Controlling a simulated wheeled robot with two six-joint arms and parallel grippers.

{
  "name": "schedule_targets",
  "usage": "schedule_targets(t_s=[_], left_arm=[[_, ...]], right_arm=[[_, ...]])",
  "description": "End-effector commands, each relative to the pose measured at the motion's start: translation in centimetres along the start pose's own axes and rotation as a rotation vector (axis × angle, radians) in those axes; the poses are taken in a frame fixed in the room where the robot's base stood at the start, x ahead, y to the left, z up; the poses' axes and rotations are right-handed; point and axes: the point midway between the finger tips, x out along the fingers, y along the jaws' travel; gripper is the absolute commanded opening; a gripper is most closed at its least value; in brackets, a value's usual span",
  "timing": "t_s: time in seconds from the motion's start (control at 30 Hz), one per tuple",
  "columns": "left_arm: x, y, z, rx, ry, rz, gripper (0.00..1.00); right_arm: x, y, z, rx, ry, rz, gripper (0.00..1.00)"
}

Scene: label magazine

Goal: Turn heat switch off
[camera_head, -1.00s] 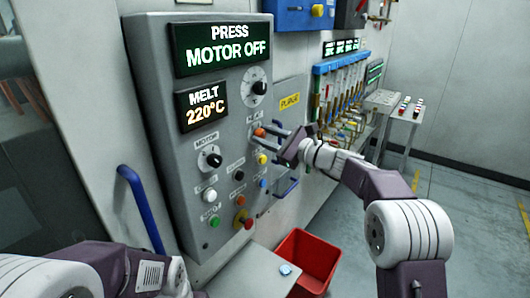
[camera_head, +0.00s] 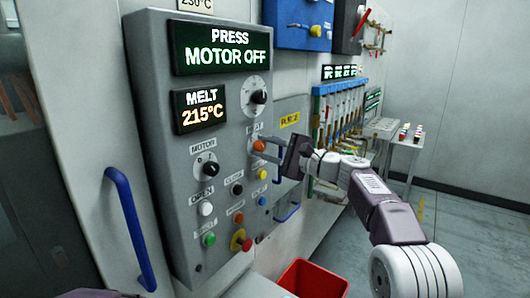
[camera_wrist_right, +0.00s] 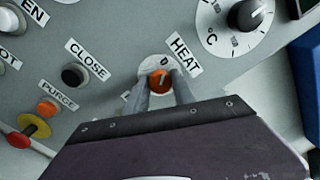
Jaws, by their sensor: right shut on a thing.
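The heat switch (camera_head: 259,146) is an orange knob on the grey control panel (camera_head: 225,135). In the right wrist view the heat switch (camera_wrist_right: 160,79) sits on a pale round plate under the HEAT label (camera_wrist_right: 184,55). My right gripper (camera_head: 264,148) reaches in from the right. In the wrist view the two fingers of my right gripper (camera_wrist_right: 160,90) are on either side of the knob, shut on it. A light pointer line shows on the knob; its exact setting is hard to read. My left gripper is out of view.
The panel display (camera_head: 220,45) reads PRESS MOTOR OFF, and the melt display (camera_head: 201,107) reads 215°C. The temperature dial (camera_head: 257,96), motor switch (camera_head: 209,166) and red emergency button (camera_head: 241,241) are nearby. A red bin (camera_head: 314,279) stands below; a blue handle (camera_head: 130,220) is at left.

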Motion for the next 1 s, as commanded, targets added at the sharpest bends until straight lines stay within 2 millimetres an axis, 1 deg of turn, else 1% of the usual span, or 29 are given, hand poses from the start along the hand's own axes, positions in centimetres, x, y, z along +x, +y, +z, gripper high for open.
schedule_targets(t_s=[0.43, 0.47, 0.5, 0.53, 0.87, 0.97, 1.0], left_arm=[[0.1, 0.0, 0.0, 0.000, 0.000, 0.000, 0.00], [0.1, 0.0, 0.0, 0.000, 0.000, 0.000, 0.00], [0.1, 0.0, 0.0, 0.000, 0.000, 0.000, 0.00], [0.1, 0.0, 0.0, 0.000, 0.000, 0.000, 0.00], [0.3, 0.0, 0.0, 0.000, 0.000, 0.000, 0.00], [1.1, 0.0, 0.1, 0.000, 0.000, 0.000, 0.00], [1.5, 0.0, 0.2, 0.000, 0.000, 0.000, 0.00]], right_arm=[[0.0, 0.1, 0.0, -0.010, -0.001, 0.002, 0.00], [0.0, 0.1, 0.0, -0.010, -0.001, 0.002, 0.33], [0.0, 0.1, 0.0, -0.010, -0.001, 0.002, 0.44], [0.0, 0.1, 0.0, -0.010, -0.001, 0.002, 0.52], [-0.2, 0.1, 0.0, -0.010, 0.000, 0.001, 0.52], [-1.7, 0.2, -0.2, -0.010, 0.002, -0.001, 0.52], [-2.6, 0.4, -0.2, -0.011, 0.002, -0.001, 0.52]])
